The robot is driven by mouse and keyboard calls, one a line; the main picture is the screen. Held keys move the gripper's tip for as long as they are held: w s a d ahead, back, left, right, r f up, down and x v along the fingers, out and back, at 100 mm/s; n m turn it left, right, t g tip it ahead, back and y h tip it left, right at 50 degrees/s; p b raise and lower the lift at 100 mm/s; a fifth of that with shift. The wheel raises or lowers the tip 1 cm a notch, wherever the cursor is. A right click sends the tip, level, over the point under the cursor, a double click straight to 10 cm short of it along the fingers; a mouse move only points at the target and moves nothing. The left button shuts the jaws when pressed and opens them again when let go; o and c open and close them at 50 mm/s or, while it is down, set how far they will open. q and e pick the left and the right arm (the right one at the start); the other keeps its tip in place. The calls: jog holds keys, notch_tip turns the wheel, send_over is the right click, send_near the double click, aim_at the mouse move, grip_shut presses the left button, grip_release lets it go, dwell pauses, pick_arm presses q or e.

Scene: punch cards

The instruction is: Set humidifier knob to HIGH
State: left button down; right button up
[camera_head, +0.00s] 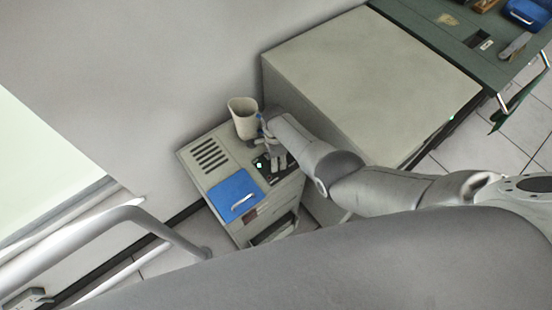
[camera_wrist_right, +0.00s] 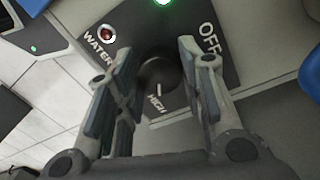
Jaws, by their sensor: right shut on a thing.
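The humidifier (camera_head: 195,180) is a beige cabinet with a vent, a blue lid (camera_head: 233,196) and a dark control panel (camera_wrist_right: 130,18). My right gripper (camera_head: 272,163) reaches down to the panel from the right. In the right wrist view, the black round knob (camera_wrist_right: 155,72) sits between the two fingers of my right gripper (camera_wrist_right: 158,68), which are shut on it. The knob's white mark (camera_wrist_right: 159,90) points toward the HIGH label (camera_wrist_right: 157,105). The OFF label (camera_wrist_right: 209,39) is at the right. The fingers partly cover the panel. My left gripper is not in view.
A beige open container (camera_head: 243,118) stands at the humidifier's back corner, close to my right wrist. A large beige cabinet (camera_head: 365,75) stands to the right. A green-topped table (camera_head: 440,25) holds several items. The panel has a red light (camera_wrist_right: 107,34) labelled WATER and a green light.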

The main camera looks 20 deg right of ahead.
jog(key=shift+w+d+r, duration=0.1)
jog(key=o, duration=1)
jog(key=shift+w+r, duration=0.15)
jog(key=shift+r, duration=2.85)
jog(key=shift+w+r, duration=0.15)
jog(key=shift+r, duration=2.8)
